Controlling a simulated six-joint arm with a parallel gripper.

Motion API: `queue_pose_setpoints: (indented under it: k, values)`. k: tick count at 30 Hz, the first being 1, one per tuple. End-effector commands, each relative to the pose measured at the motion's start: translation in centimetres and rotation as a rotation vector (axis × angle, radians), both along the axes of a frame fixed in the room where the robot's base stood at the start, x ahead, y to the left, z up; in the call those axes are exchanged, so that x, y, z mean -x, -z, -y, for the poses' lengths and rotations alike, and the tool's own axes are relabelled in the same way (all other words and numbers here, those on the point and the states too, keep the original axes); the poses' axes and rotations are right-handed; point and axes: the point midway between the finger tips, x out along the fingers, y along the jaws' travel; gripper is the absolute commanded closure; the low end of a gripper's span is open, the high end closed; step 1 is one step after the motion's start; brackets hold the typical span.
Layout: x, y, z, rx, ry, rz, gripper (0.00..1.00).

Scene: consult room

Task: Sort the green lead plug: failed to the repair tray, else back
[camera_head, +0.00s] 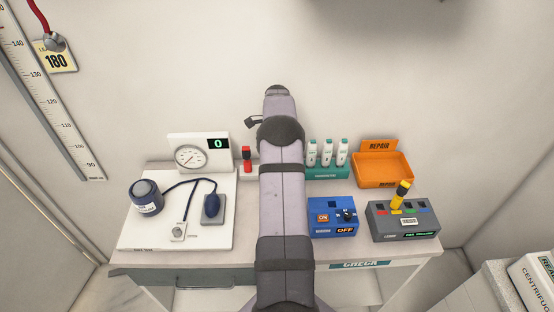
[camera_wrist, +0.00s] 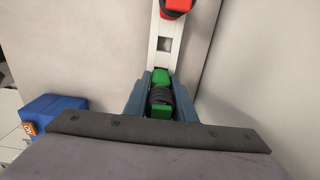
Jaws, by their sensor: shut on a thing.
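In the wrist view my gripper (camera_wrist: 159,90) is shut on the green lead plug (camera_wrist: 160,76), which has a black ribbed middle. The plug is at the near end of a white rack (camera_wrist: 164,30); I cannot tell whether it is seated there or held above. In the head view my arm hides my gripper and the green plug. The orange repair tray (camera_head: 382,183) is at the back right and looks empty. The grey tester (camera_head: 405,236) is at the right front, with a yellow plug (camera_head: 401,194) standing tilted in it. Its green display appears to read "YELLOW".
A red plug (camera_head: 247,158) stands in the rack, beyond an empty square hole. A blood pressure set with a gauge (camera_head: 192,157) fills the left.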

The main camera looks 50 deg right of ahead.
Motion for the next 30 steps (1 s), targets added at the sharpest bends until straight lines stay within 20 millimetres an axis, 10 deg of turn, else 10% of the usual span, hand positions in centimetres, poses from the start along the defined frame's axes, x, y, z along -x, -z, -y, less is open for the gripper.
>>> queue_pose_setpoints:
  k: [24,25,27,30]
  values:
    - [0.01,1.11,-0.01,0.0,0.0,0.0,0.98]
    - [0.01,1.11,-0.01,0.0,0.0,0.0,0.7]
    - [0.01,1.11,-0.01,0.0,0.0,0.0,0.55]
    - [0.0,1.1,0.0,0.0,0.0,0.0,0.55]
